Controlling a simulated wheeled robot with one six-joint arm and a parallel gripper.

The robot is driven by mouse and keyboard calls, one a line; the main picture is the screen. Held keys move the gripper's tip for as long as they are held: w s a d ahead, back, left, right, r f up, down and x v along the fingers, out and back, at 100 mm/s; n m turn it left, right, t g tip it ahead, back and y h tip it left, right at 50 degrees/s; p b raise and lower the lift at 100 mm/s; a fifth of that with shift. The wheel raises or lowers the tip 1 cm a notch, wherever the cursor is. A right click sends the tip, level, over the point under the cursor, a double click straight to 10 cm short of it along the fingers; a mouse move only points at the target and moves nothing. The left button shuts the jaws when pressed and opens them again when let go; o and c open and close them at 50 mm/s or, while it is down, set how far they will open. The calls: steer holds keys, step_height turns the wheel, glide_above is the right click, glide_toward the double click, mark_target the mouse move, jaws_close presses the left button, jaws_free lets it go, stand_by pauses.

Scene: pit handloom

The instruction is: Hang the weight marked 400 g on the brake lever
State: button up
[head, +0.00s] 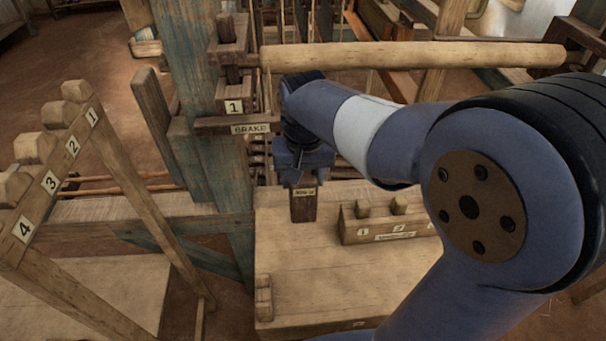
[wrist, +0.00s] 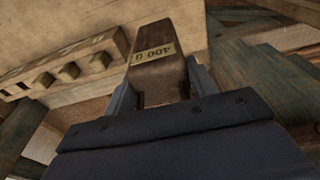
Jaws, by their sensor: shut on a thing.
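The weight marked 400 g is a dark wooden block with a pale label (head: 303,208). In the wrist view its label reads 400 g on the block (wrist: 158,65). My gripper (head: 303,182) is shut on it, with one finger at each side in the wrist view (wrist: 163,88). The weight hangs upright below the gripper, over the bench top; I cannot tell whether its bottom touches. The brake lever (head: 210,126), a wooden bar labelled BRAKE, juts from the blue-green post, left of and above the weight in the head view. Its far end is partly behind my arm.
A wooden rack (head: 385,228) with small knobs and number labels lies on the bench (head: 300,280), right of the weight. A thick round beam (head: 400,56) crosses above my arm. A slanted stand (head: 60,175) numbered 1 to 4 stands at left. The blue-green post (head: 200,75) rises behind the lever.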

steer(key=w+p, duration=0.1)
steer(key=w, duration=0.9)
steer(key=shift+w+f+p, duration=0.3)
steer(key=shift+f+p, duration=0.1)
steer(key=shift+f, duration=0.05)
stand_by(0.4)
stand_by(0.4)
steer(key=o, duration=1.7)
steer(key=shift+f, duration=0.1)
steer(key=shift+o, duration=0.2)
steer(key=r, duration=0.3)
steer(key=s+r, duration=0.1)
steer(key=r, duration=0.6)
steer(key=shift+s+r, duration=0.15)
steer(key=shift+r, duration=0.25)
